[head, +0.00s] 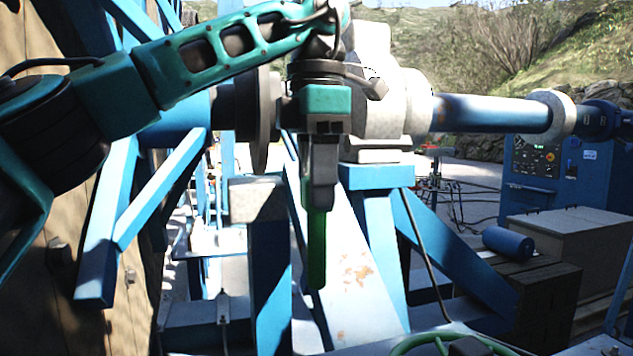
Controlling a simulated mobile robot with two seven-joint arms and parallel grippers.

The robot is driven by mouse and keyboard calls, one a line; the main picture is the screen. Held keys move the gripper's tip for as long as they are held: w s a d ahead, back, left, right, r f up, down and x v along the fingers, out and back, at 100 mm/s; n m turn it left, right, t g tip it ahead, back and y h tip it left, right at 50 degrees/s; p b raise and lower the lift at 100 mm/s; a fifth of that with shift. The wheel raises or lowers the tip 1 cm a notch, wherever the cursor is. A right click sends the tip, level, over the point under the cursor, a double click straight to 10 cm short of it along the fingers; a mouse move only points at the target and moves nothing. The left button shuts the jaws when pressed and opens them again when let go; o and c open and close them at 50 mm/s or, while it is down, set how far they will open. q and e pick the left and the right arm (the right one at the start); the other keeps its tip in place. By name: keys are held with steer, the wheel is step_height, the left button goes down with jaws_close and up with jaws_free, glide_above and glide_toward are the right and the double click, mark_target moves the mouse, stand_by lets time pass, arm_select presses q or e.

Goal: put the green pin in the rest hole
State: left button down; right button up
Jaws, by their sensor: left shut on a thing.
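My left gripper (320,196) hangs down in the middle of the head view, its fingers closed on the upper end of the green pin (316,250). The pin hangs about upright below the fingers, its lower end in front of a pale sloping beam. I cannot tell how far it is from the beam. I cannot make out the rest hole in this view. My right gripper is not in view.
A blue steel frame with a pale bearing block and a blue shaft (488,113) stands behind my arm. A wooden reel side (120,300) fills the left. A blue control cabinet (560,160) and a blue roll (508,243) are at right. A green ring (440,340) shows at the bottom.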

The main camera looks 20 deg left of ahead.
arm_select(q)
steer(key=shift+r, duration=2.85)
steer(key=shift+f, duration=0.1)
